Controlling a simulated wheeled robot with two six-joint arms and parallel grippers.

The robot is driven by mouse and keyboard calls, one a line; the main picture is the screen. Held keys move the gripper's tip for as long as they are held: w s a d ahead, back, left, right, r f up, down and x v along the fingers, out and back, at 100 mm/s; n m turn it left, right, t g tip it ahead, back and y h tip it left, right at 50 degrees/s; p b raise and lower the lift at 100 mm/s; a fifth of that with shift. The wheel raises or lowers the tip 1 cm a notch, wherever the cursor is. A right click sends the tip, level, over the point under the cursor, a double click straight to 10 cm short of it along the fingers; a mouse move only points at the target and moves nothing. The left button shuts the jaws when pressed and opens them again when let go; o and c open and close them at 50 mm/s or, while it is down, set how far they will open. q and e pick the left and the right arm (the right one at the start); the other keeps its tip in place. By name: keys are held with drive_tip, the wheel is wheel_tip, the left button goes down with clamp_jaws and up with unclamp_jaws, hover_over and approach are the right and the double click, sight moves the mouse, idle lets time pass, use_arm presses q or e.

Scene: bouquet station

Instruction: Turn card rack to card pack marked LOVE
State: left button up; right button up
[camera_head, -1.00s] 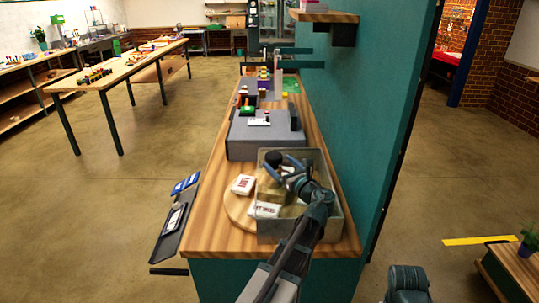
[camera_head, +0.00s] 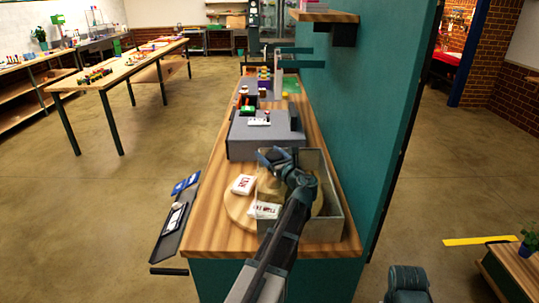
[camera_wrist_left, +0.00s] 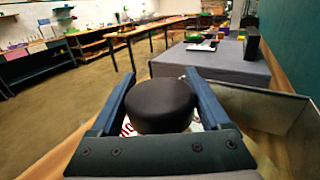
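The card rack (camera_head: 233,207) is a round wooden disc near the counter's front end, with white card packs on it. One pack (camera_head: 243,184) with red lettering lies at its left. Another white pack (camera_head: 266,210) with red marks is at its front. The lettering is too small to read surely. My left gripper (camera_head: 275,155) is over the rack's far side. In the left wrist view its open fingers (camera_wrist_left: 160,78) stand either side of a round black knob (camera_wrist_left: 160,105). A gap shows at the left finger; the right finger overlaps the knob's edge. White packs with red print are partly hidden below it.
A grey open box (camera_head: 335,205) stands at the right of the rack, its near wall close under my left arm. A grey raised block (camera_head: 240,140) stands beyond. A teal wall (camera_head: 375,130) closes the right side. A dark tray (camera_head: 172,232) hangs at the left edge.

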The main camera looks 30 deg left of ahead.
use_arm(q)
clamp_jaws()
drive_tip(key=shift+n+g+y, duration=0.4)
drive_tip(key=shift+n+g, duration=0.3)
drive_tip(key=shift+g, duration=0.3)
drive_tip(key=shift+s+a+n+g+y, duration=0.1)
drive_tip(key=shift+s+n+g+y, duration=0.1)
drive_tip(key=shift+n+g, duration=0.25)
drive_tip(key=shift+s+a+n+g+y, duration=0.15)
drive_tip(key=shift+n+g+y, duration=0.1)
drive_tip(key=shift+g, duration=0.4)
drive_tip(key=shift+d, duration=0.1)
drive_tip(key=shift+o, duration=2)
unclamp_jaws()
drive_tip(key=v, duration=1.3)
drive_tip(key=shift+s+d, duration=0.1)
drive_tip(key=shift+d, duration=0.3)
